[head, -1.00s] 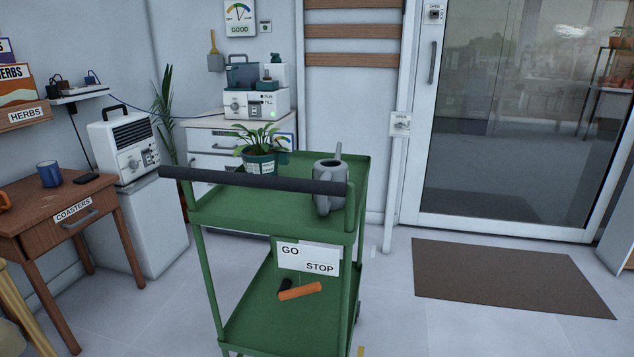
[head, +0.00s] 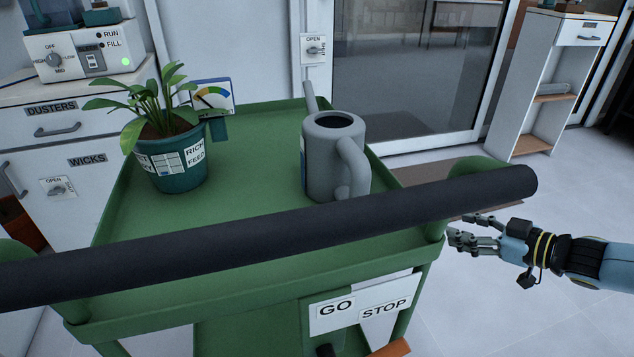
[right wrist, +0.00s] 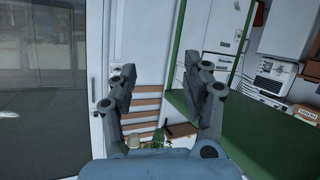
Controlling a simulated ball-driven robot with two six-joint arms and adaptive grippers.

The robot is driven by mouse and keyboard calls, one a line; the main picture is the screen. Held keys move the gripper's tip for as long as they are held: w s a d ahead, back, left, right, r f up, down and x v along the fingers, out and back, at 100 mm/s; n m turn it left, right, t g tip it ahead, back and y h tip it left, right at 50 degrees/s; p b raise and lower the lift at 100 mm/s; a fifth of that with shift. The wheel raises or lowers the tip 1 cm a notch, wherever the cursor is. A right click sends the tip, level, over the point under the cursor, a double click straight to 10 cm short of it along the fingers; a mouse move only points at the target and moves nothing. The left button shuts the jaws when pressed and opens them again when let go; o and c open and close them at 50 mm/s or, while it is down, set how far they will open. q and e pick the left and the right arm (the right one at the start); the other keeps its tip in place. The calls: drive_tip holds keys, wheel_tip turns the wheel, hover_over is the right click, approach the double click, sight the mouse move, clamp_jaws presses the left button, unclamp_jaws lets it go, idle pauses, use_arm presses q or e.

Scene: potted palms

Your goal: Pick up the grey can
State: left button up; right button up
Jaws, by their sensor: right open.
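The grey can (head: 322,165) is a watering can standing upright on the green cart's top shelf (head: 250,135). Its spout points to the back and its handle faces front right. My right gripper (head: 455,228) is open and empty, just right of the cart, to the right of the can and apart from it. In the right wrist view the open fingers (right wrist: 158,95) have nothing between them, and I cannot make out the can there. My left gripper is not in view.
A dark push bar (head: 270,235) crosses the cart's near side, in front of the can. A potted plant (head: 175,165) stands left of the can on the same shelf. A GO/STOP sign (head: 335,312) hangs below.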

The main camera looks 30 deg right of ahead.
drive_tip(key=w+a+r+n+y+b, duration=0.2)
drive_tip(key=w+a+r+n+y, duration=0.3)
drive_tip(key=r, duration=0.3)
drive_tip(key=n+g+y+b, duration=0.3)
drive_tip(key=n+g+y, duration=0.3)
drive_tip(key=g+y, duration=0.4)
approach(359, 194)
drive_tip(key=w+a+f+b, duration=0.1)
drive_tip(key=w+a+b, duration=0.1)
drive_tip(key=a, duration=0.1)
drive_tip(key=shift+w+a+f+b, duration=0.2)
drive_tip(key=shift+f+b, duration=0.1)
drive_tip(key=shift+f, duration=0.1)
drive_tip(key=shift+a, duration=0.6)
drive_tip(key=b+x, duration=0.3)
drive_tip(key=x, duration=0.1)
drive_tip(key=shift+s, duration=0.15)
drive_tip(key=shift+a+r, duration=0.25)
drive_tip(key=shift+r, duration=0.05)
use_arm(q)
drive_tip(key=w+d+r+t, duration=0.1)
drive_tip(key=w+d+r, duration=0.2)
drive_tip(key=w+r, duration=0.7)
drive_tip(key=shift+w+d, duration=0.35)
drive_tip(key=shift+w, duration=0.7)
use_arm(e)
clamp_jaws()
